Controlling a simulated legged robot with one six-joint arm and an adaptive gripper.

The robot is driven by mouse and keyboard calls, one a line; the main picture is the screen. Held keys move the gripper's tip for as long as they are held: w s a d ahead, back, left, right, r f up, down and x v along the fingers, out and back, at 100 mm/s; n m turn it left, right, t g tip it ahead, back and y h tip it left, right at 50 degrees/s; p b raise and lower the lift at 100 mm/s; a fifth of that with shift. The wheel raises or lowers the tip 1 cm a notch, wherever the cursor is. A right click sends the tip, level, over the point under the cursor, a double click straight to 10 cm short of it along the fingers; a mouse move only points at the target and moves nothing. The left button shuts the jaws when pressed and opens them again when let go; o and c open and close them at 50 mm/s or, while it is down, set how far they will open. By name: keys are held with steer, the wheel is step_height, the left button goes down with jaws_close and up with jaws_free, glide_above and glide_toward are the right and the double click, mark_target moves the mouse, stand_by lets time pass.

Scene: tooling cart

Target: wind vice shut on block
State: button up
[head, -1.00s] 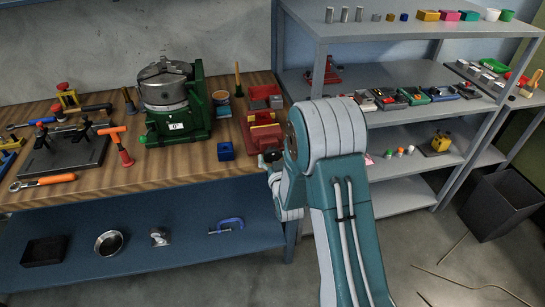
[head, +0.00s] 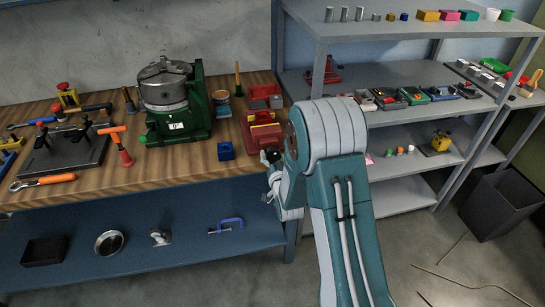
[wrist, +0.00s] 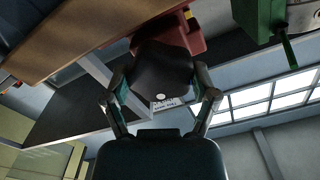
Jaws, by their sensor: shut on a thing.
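The red vice (head: 262,132) sits at the bench's front edge in the head view, with a thin yellow strip showing between its red parts. I cannot tell whether that strip is the block. In the wrist view the vice's red body (wrist: 180,32) is behind a dark, rounded handle part (wrist: 160,65) with a pale spot. My gripper (wrist: 160,88) has one finger on each side of this dark part and is shut on it. In the head view my gripper (head: 270,172) is just in front of the vice, partly hidden by my arm.
A blue block (head: 226,151) with a dark opening lies left of the vice. A green-based machine (head: 178,105) stands further left. A grey shelf rack (head: 400,75) with several small items is close on the right. The bench front between the hammer and blue block is clear.

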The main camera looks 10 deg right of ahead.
steer(key=m, duration=1.2)
steer(key=shift+f+m, duration=0.15)
steer(key=shift+m, duration=0.25)
steer(key=m, duration=0.6)
steer(key=shift+s+d+f, duration=0.1)
steer(key=shift+f, duration=0.1)
steer(key=m, duration=0.6)
steer(key=shift+f, duration=0.15)
steer(key=shift+m, duration=0.3)
steer(key=o, duration=1)
steer(key=shift+r, duration=0.25)
